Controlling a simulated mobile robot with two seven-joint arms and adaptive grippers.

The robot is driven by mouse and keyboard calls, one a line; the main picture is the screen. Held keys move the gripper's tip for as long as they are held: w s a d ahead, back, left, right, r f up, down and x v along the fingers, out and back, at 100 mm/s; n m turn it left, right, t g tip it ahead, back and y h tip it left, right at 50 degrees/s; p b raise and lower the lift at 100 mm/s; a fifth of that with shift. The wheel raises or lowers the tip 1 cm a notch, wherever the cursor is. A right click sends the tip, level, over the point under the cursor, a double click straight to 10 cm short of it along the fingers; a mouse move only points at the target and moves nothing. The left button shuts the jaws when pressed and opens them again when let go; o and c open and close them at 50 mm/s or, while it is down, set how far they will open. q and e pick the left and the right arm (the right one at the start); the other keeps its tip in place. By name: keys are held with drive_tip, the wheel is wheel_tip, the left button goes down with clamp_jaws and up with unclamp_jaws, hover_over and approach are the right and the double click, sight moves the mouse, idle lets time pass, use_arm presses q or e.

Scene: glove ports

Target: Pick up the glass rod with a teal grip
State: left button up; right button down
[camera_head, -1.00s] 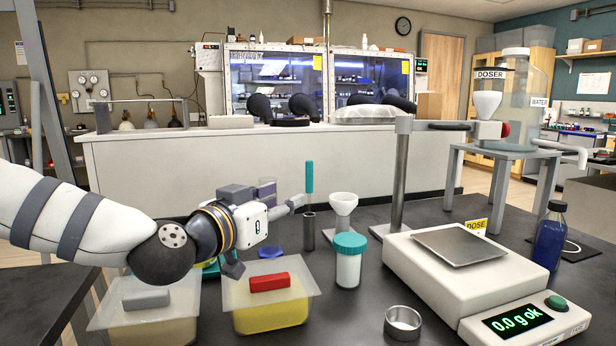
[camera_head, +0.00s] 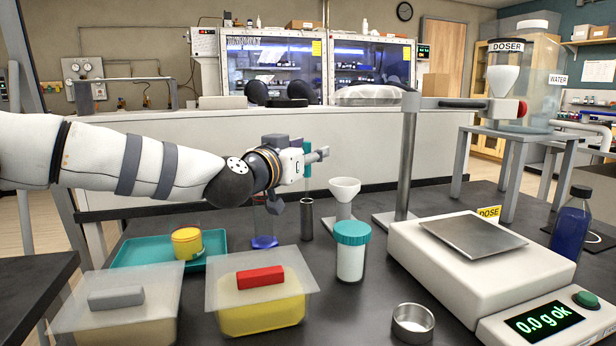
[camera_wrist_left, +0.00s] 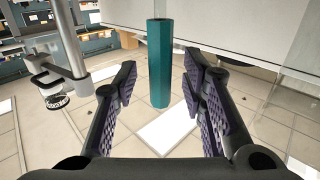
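The glass rod's teal grip (camera_head: 307,168) stands upright above a small dark metal tube (camera_head: 307,220), partly hidden behind my left gripper in the head view. My left gripper (camera_head: 302,180) is at the height of the grip, with its fingers spread. In the left wrist view, which looks upside down, the teal grip (camera_wrist_left: 159,65) lies between the two open fingers (camera_wrist_left: 160,88), with a gap on each side. A clear glass part of the rod shows beyond the grip there. My right gripper is not in view.
A glass cylinder with a blue base (camera_head: 264,242) stands left of the tube, partly behind my gripper. A white funnel (camera_head: 344,187) and a teal-lidded jar (camera_head: 351,250) stand to the right. Tubs with a red bar (camera_head: 260,278) and a grey bar (camera_head: 116,298) are in front.

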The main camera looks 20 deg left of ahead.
use_arm(q)
drive_tip(key=shift+s+r, duration=0.1)
drive_tip(key=shift+r, duration=0.05)
drive_tip(key=shift+c, duration=0.9)
clamp_jaws()
